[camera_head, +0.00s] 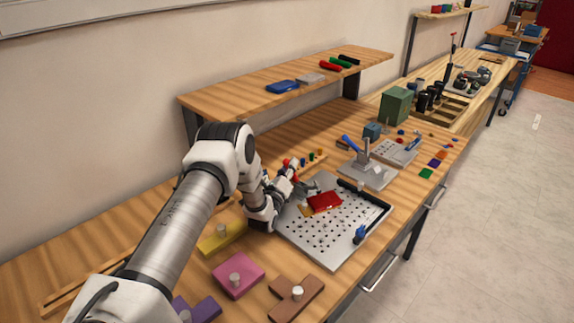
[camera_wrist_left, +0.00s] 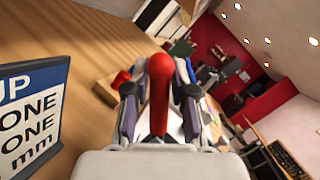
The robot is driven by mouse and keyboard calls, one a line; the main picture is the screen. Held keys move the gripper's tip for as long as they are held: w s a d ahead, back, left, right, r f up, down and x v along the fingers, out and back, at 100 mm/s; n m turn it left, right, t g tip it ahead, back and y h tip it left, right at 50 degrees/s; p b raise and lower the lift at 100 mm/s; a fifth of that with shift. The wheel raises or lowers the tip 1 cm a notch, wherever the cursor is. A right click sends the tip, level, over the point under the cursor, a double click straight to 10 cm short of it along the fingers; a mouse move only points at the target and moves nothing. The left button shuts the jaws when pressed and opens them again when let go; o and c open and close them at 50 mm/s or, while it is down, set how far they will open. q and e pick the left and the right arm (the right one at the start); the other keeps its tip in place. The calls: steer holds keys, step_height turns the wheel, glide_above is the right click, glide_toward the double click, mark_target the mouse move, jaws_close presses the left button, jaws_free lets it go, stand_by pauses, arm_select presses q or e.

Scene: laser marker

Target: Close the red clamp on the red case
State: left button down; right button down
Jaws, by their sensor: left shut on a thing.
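The red case (camera_head: 324,202) lies on the perforated metal plate (camera_head: 322,248), near its back-left part. My left gripper (camera_head: 292,186) is at the back-left edge of the plate, beside the case. In the left wrist view my left gripper (camera_wrist_left: 158,115) is shut on the red handle of the red clamp (camera_wrist_left: 158,85), which stands between its two fingers. The rest of the clamp is mostly hidden by my gripper and arm. My right gripper does not show.
A blue clamp (camera_head: 360,232) sits at the plate's right edge. Pink (camera_head: 238,275), brown (camera_head: 297,298) and yellow (camera_head: 222,236) knobbed blocks lie in front and to the left. A shelf (camera_head: 235,98) overhangs the back.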

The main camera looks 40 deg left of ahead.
arm_select(q)
steer(key=shift+d+r+m+t+p, duration=0.35)
steer(key=shift+d+m+t, duration=0.15)
steer(key=shift+m, duration=0.7)
steer(key=c, duration=1.1)
jaws_free()
step_height(320, 180, up, 10)
steer(key=shift+f, duration=0.1)
